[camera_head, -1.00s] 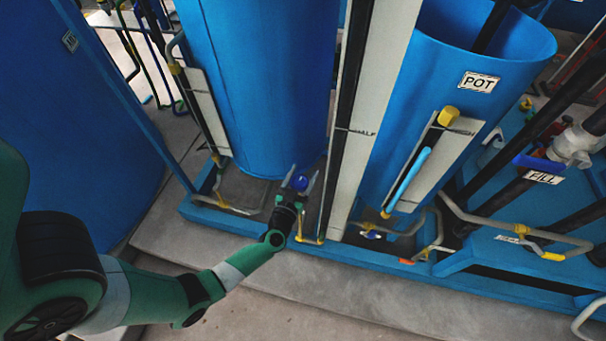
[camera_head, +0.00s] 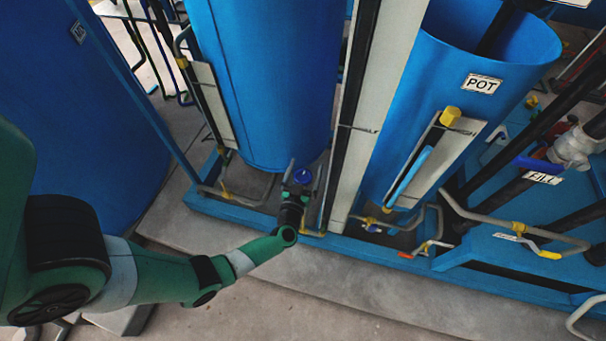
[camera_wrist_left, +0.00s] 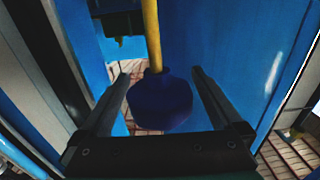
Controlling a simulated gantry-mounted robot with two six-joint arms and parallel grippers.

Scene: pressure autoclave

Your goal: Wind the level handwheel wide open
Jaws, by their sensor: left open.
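The level handwheel is a small dark blue knob (camera_head: 302,176) low at the foot of the tall white gauge board, between the two blue tanks. In the left wrist view the blue knob (camera_wrist_left: 160,103) sits on the end of a yellow stem (camera_wrist_left: 152,35). My left gripper (camera_head: 304,169) is open, with one finger on each side of the knob. In the left wrist view gaps show between the knob and both fingers of the gripper (camera_wrist_left: 160,75), so it is not clamped. My right gripper is not in view.
The tall blue tank (camera_head: 262,80) stands close behind the knob. The gauge board (camera_head: 375,110) rises to its right, beside the POT tank (camera_head: 455,75). The floor (camera_head: 320,295) in front is clear.

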